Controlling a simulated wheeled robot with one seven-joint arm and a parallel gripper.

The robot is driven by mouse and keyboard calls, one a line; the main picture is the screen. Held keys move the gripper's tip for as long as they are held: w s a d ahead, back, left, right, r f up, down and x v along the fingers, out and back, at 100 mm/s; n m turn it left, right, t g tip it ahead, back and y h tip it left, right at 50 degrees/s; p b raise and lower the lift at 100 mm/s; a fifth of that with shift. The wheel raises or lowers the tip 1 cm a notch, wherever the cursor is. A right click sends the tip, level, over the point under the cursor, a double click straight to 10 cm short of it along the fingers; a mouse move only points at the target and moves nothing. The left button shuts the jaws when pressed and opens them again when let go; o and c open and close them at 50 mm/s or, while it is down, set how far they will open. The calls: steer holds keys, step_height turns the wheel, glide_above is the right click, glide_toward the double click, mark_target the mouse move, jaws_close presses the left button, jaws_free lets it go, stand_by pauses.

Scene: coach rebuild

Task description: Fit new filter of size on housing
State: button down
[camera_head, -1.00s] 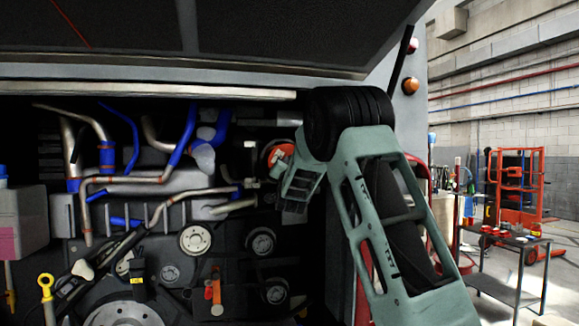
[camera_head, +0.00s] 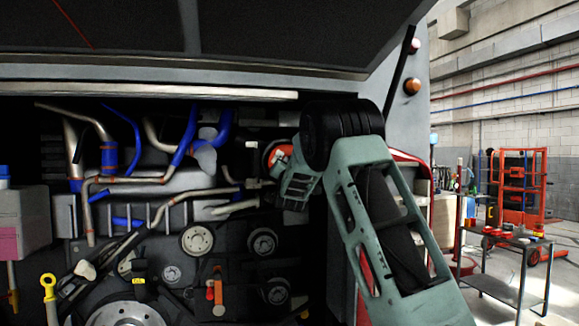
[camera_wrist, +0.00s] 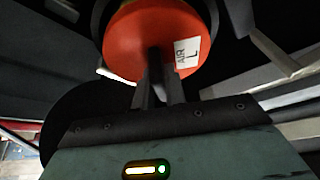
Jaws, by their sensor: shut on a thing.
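A round red-orange filter (camera_wrist: 140,40) fills the upper middle of the wrist view. It bears a white label reading "AIR L". My gripper (camera_wrist: 158,72) is shut on the filter at the middle of its red face. In the head view the filter (camera_head: 279,156) shows small and partly hidden at the right side of the engine bay, with my gripper (camera_head: 284,162) against it. A dark round shape surrounds the filter's far side in the wrist view. I cannot tell whether it is the housing or whether the filter touches it.
Pipes and blue hoses (camera_head: 182,140) fill the bay left of my gripper. An open hatch (camera_head: 270,45) overhangs it. A coach side panel (camera_head: 408,120) stands at right. A cart (camera_head: 505,262) with red items stands farther right, before an orange rack (camera_head: 520,185).

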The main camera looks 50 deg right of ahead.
steer(key=shift+w+d+r, duration=0.1)
steer(key=shift+w+d, duration=0.4)
steer(key=shift+w, duration=0.3)
steer(key=shift+w+d, duration=0.45)
steer(key=shift+w, duration=0.3)
steer(key=shift+w+d, duration=0.2)
steer(key=shift+w, duration=0.15)
steer(key=shift+w+d+f+p, duration=0.15)
steer(key=shift+w+d+p, duration=0.3)
steer(key=shift+w, duration=0.35)
steer(key=shift+w+d+f+p, duration=0.15)
steer(key=shift+w+d+p, duration=0.15)
steer(key=shift+w+d, duration=0.35)
steer(key=c, duration=1)
jaws_free()
steer(key=shift+w+a+f, duration=0.1)
steer(key=shift+o, duration=0.2)
